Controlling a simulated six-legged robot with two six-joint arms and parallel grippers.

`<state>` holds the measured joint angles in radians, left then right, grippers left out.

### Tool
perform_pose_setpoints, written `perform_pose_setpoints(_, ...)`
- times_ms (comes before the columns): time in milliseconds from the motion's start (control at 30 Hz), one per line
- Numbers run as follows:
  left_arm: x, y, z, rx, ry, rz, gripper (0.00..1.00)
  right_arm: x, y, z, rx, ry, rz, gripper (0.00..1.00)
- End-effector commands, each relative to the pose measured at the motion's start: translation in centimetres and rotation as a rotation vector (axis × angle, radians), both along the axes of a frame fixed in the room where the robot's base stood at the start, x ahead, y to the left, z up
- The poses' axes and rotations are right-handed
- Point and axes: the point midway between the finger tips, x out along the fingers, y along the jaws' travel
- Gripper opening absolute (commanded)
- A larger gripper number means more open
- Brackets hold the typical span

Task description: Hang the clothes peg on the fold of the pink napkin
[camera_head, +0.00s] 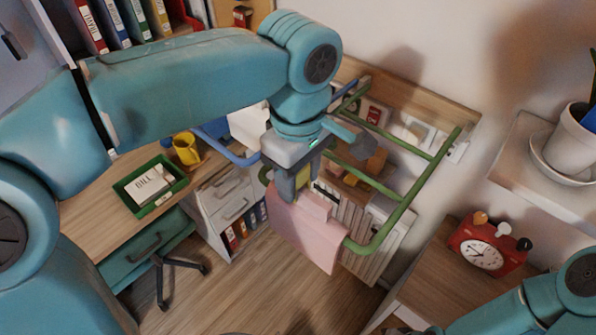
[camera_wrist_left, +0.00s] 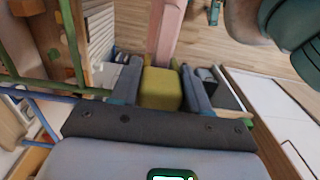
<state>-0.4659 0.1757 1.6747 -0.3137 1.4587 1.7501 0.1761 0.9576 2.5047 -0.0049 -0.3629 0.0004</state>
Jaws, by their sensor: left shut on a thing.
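My left gripper (camera_head: 297,188) points down over the green rack and is shut on the clothes peg. The peg shows as an olive-yellow block (camera_wrist_left: 160,88) between the two dark fingers in the left wrist view, and as a small yellow patch in the head view (camera_head: 303,178). The pink napkin (camera_head: 312,240) hangs over a rail, directly below and beside the fingers. It also shows as a pink strip beyond the peg in the wrist view (camera_wrist_left: 166,28). The peg's far end is hidden, so I cannot tell whether it straddles the fold.
The green rack (camera_head: 408,215) juts from a wooden wall board (camera_head: 450,108). A desk with a green tray (camera_head: 175,200) and yellow mug (camera_head: 186,149) stands left. A red alarm clock (camera_head: 487,246) sits right. A potted plant's shelf is above it. Part of my right arm shows lower right.

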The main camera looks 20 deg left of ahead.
Motion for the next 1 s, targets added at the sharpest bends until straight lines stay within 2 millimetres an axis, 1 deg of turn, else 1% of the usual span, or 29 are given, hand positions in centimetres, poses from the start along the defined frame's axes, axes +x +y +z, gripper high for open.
perform_pose_setpoints(300, 0.0, 0.0, -0.1, 0.0, 0.0, 0.0, 0.17, 0.0, 0.0, -0.1, 0.0, 0.0, 0.0, 0.43)
perform_pose_setpoints(333, 0.0, 0.0, -0.1, 0.0, 0.0, 0.0, 0.52, 0.0, 0.0, -0.1, 0.0, 0.0, 0.0, 0.43)
perform_pose_setpoints(367, 0.0, 0.0, -0.1, 0.0, 0.0, 0.0, 0.62, 0.0, 0.0, -0.1, 0.0, 0.0, 0.0, 0.43)
perform_pose_setpoints(400, 0.0, 0.0, -0.1, 0.0, 0.0, 0.0, 0.75, 0.0, 0.0, -0.1, 0.0, 0.0, 0.0, 0.43)
perform_pose_setpoints(667, 0.0, 0.0, -0.1, 0.0, 0.0, 0.0, 0.76, 0.0, 0.0, -0.1, 0.0, 0.0, 0.0, 0.43)
perform_pose_setpoints(767, 0.0, 0.0, 0.4, -0.001, -0.002, 0.0, 0.76, 0.0, 0.0, 0.0, 0.0, 0.0, 0.0, 0.43)
perform_pose_setpoints(867, 0.1, -0.1, 1.7, -0.001, -0.004, -0.001, 0.76, 0.0, 0.0, 0.2, 0.0, 0.0, 0.0, 0.43)
perform_pose_setpoints(967, 0.1, -0.1, 4.1, -0.003, -0.004, 0.0, 0.76, 0.0, 0.0, 0.6, 0.0, 0.0, 0.0, 0.43)
perform_pose_setpoints(1000, 0.1, -0.1, 5.2, -0.003, -0.004, 0.0, 0.76, 0.0, 0.0, 0.7, 0.0, 0.0, 0.0, 0.43)
